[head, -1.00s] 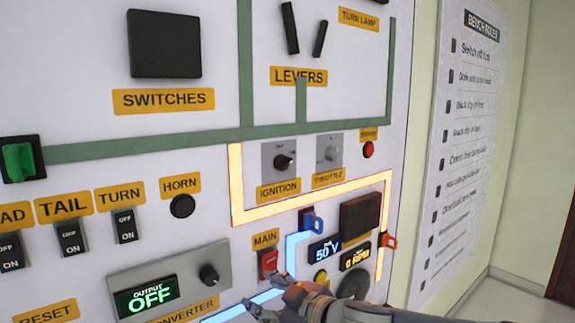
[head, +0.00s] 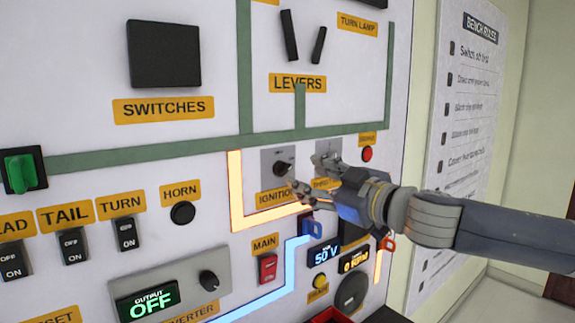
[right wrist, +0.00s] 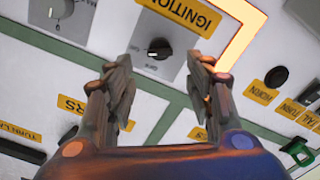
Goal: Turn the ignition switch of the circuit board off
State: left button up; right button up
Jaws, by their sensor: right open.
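The ignition switch (head: 282,168) is a black rotary knob on a grey plate above the yellow IGNITION label (head: 273,197). In the right wrist view the knob (right wrist: 159,48) shows upside down, ahead of and between my two fingers. My right gripper (head: 304,178) is open and empty in front of the panel, just right of the knob in the head view. The same gripper (right wrist: 160,85) shows its spread fingers in the right wrist view. I see no contact with the knob. The gripper hides part of the label and the throttle. My left gripper is out of view.
The throttle knob (head: 327,160) is close right of the ignition, partly covered by my gripper. A red button (head: 367,153) is farther right. The red MAIN switch (head: 267,268) and the OUTPUT OFF display (head: 148,299) are below. A green switch (head: 21,170) is at far left.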

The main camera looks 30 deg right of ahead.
aim_at(286, 170)
jog(key=w+p, duration=0.1)
jog(key=w, duration=0.1)
jog(key=w+p, duration=0.4)
jog(key=shift+w+a+r, duration=0.2)
jog(key=shift+w+a, duration=0.05)
jog(key=shift+w+a+f+p, duration=0.1)
jog(key=shift+w+f+p, duration=0.1)
jog(key=shift+w+p, duration=0.45)
jog(key=shift+w, duration=0.1)
jog(key=c, duration=1)
